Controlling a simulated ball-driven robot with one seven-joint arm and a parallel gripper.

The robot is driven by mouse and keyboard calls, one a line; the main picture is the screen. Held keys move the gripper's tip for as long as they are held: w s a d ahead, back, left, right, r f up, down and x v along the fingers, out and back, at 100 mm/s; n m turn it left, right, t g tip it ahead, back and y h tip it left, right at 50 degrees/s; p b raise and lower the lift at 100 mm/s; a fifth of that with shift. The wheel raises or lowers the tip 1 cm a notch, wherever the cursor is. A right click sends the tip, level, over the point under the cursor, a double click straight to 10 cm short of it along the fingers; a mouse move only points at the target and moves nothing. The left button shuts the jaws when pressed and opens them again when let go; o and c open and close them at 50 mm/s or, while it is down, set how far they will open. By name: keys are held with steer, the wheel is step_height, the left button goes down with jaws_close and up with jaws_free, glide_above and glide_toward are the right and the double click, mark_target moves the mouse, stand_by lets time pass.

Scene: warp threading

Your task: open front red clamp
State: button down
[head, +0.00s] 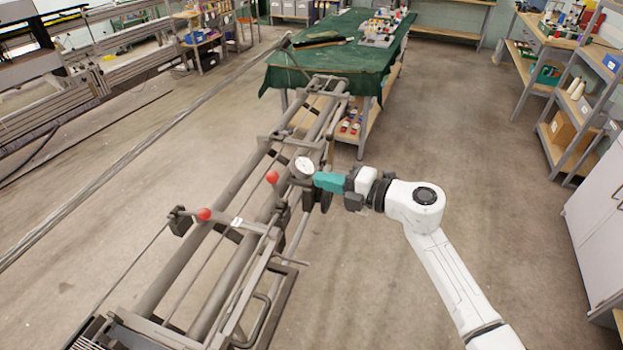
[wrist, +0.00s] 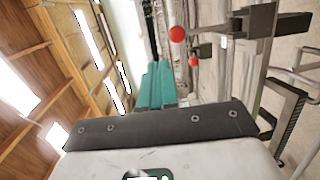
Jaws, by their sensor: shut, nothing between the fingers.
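Two red ball knobs stand on the grey metal loom frame. In the head view one knob (head: 204,214) is at the left, nearer me, and the other knob (head: 272,177) is farther right, near a round white dial (head: 305,166). In the wrist view one knob (wrist: 177,33) looks larger and the other knob (wrist: 194,61) smaller, both right of the fingers. My gripper (head: 317,180) has teal fingers, shut and empty, pointing left beside the dial; they also show in the wrist view (wrist: 157,70). The gripper appears apart from both knobs. The clamp bodies are hard to make out.
Long grey rails (head: 175,260) of the frame run from bottom left toward a table with a green cloth (head: 340,65). Shelves (head: 575,110) and a white cabinet (head: 600,220) stand at the right. The floor right of the frame is clear around my arm.

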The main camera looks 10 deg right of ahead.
steer(key=shift+r+v, duration=0.15)
steer(key=shift+v, duration=0.6)
steer(key=shift+r+v, duration=0.15)
steer(key=shift+v, duration=0.6)
steer(key=shift+r, duration=0.1)
